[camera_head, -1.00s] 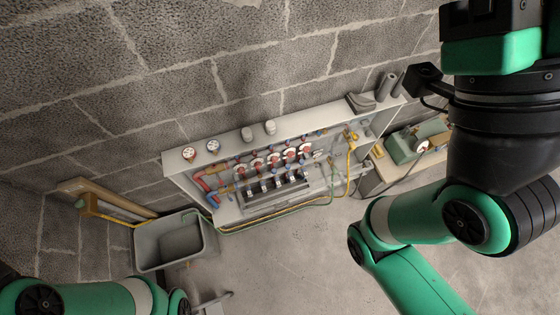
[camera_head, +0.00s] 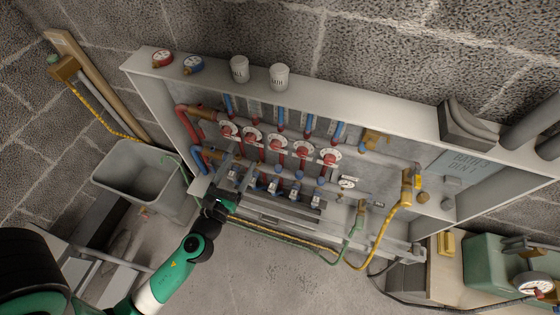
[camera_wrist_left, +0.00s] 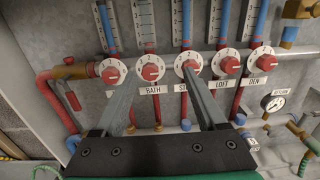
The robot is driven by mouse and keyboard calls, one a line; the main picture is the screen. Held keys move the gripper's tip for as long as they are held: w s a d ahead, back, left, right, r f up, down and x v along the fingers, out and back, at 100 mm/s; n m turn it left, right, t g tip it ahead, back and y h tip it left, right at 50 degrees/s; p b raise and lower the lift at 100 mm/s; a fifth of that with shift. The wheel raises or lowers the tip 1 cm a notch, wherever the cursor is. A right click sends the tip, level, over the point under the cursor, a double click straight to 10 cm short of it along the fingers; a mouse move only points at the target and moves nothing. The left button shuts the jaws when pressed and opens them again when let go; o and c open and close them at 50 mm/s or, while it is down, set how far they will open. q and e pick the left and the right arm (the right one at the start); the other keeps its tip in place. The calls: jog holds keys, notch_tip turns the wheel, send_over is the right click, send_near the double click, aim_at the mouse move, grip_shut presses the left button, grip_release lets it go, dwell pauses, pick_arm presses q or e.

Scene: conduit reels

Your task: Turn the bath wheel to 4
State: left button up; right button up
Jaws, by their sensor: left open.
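The bath wheel (camera_wrist_left: 150,71) has a red hub on a white numbered dial, above a BATH label (camera_wrist_left: 152,90) in the left wrist view. It is second from left in the row, and also shows in the head view (camera_head: 251,136). I cannot make out its set number. My left gripper (camera_wrist_left: 164,74) is open and empty, its fingers pointing up toward the wheels. One fingertip appears just left of the bath wheel, the other over the third wheel (camera_wrist_left: 188,67).
The open cabinet (camera_head: 365,112) holds red and blue pipes and several similar wheels. A yellow hose (camera_head: 373,241) and green hose cross its front right. A grey tub (camera_head: 133,173) stands at left. Gauges and white canisters (camera_head: 279,77) sit on top.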

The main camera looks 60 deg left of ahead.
aim_at(249, 141)
pick_arm(q)
notch_tip(249, 141, down, 4)
jog(key=s, duration=0.2)
jog(key=shift+g, duration=0.3)
jog(key=x, duration=1.2)
jog(key=shift+s+a+r+p, duration=0.2)
jog(key=shift+a+r+p, duration=0.05)
jog(key=shift+a+p, duration=0.2)
grip_shut()
pick_arm(e)
jog(key=shift+s+a+f, duration=0.2)
jog(key=shift+a+f, duration=0.05)
jog(key=shift+f, duration=0.45)
